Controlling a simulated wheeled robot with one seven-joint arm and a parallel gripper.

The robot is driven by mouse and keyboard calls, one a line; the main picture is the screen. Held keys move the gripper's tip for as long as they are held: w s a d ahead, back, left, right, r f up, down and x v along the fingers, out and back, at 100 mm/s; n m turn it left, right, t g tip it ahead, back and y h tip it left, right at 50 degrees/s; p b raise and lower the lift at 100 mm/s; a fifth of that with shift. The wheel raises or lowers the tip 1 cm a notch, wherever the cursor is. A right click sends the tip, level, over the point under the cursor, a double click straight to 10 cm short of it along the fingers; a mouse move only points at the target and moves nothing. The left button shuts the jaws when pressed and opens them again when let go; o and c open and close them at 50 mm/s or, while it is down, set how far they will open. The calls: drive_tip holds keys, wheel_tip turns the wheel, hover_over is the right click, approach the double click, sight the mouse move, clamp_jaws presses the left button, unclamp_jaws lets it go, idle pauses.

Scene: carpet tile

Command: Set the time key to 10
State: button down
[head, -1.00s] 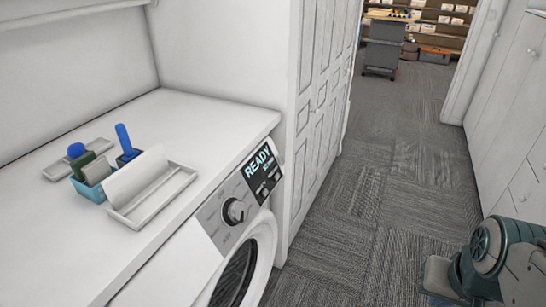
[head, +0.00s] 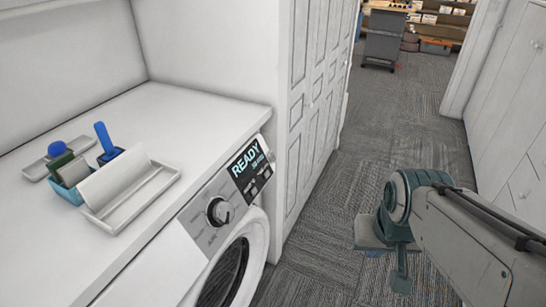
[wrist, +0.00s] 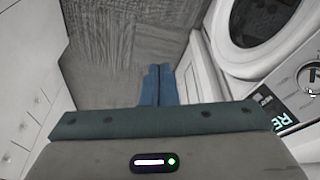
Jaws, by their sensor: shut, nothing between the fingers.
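The washing machine (head: 165,270) has a dark display (head: 248,165) that reads READY, with smaller text under it too small to read for sure. Small keys (head: 258,182) sit at the lower edge of the display; I cannot tell which is the time key. A round dial (head: 221,212) is left of them. In the wrist view, the display (wrist: 285,112) and dial (wrist: 310,78) show in part at the right edge, turned over. My gripper (wrist: 158,72) is shut and empty, with blue fingers over the floor, apart from the machine.
A white counter (head: 190,105) tops the machine, with a white tray (head: 150,205), a teal holder (head: 68,190) and blue-handled brushes. A white paneled door (head: 310,110) stands beyond the machine.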

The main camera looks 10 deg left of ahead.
sight(267, 175)
drive_tip(key=w+f+n+t+b, duration=0.2)
drive_tip(key=w+f+n+t, duration=0.15)
drive_tip(key=w, duration=1.05)
drive_tip(key=w+a+f+n+t+y+b, duration=0.2)
drive_tip(key=w+a+f+t+y, duration=0.1)
drive_tip(key=w+a+y, duration=0.3)
drive_tip(key=w+a+f+n+t+y+b, duration=0.2)
drive_tip(key=w+a+t+y, duration=0.3)
drive_tip(key=w, duration=0.5)
drive_tip(key=a+f+n+y, duration=0.1)
drive_tip(key=a, duration=0.1)
drive_tip(key=shift+a+b, duration=0.3)
drive_tip(key=shift+b, duration=0.1)
drive_tip(key=shift+t, duration=0.25)
drive_tip(key=w+a+f+b, duration=0.2)
drive_tip(key=a+f+b, duration=0.1)
drive_tip(key=a, duration=0.4)
drive_tip(key=shift+w+a+f, duration=0.2)
drive_tip(key=shift+w+f, duration=0.2)
drive_tip(key=shift+f, duration=0.15)
